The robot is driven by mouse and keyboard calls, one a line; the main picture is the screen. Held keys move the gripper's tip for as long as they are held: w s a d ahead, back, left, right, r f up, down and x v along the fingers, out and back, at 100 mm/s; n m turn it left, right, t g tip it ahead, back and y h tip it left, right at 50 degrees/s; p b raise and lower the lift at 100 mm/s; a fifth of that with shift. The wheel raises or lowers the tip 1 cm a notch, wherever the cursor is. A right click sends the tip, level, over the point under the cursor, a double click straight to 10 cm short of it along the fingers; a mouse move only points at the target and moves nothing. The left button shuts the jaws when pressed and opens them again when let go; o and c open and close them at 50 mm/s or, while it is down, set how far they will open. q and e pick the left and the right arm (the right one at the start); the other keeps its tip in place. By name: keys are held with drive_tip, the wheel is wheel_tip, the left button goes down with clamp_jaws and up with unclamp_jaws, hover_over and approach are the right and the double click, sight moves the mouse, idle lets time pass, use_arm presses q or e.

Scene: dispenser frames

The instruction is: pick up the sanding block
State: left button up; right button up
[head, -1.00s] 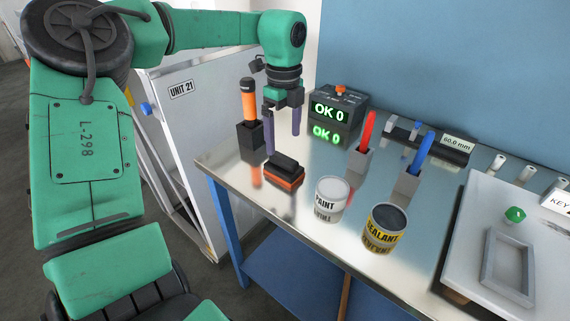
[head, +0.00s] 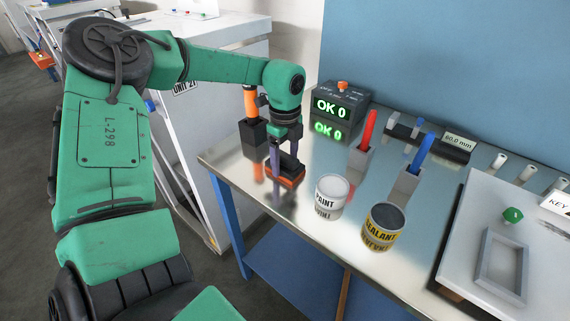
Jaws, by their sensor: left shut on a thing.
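The sanding block (head: 288,175) has a black top and an orange base. It is near the left side of the metal table (head: 330,245), left of the paint can. My left gripper (head: 284,158) points down over the block, with its purple fingers on either side of it. It is shut on the block. The fingers and wrist hide part of the block's top. I cannot tell whether the block still touches the table. My right gripper is not in the head view.
A dark holder (head: 253,131) with an orange-handled tool stands just behind the gripper. A display box (head: 338,104) reads OK 0. A paint can (head: 331,196) and a sealant can (head: 383,226) stand to the right. Grey holders carry a red marker (head: 369,128) and a blue marker (head: 423,152).

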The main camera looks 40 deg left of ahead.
sight(285, 155)
use_arm(q)
wheel_tip(285, 155, up, 20)
drive_tip(key=shift+b, duration=0.45)
drive_tip(key=shift+r, duration=0.1)
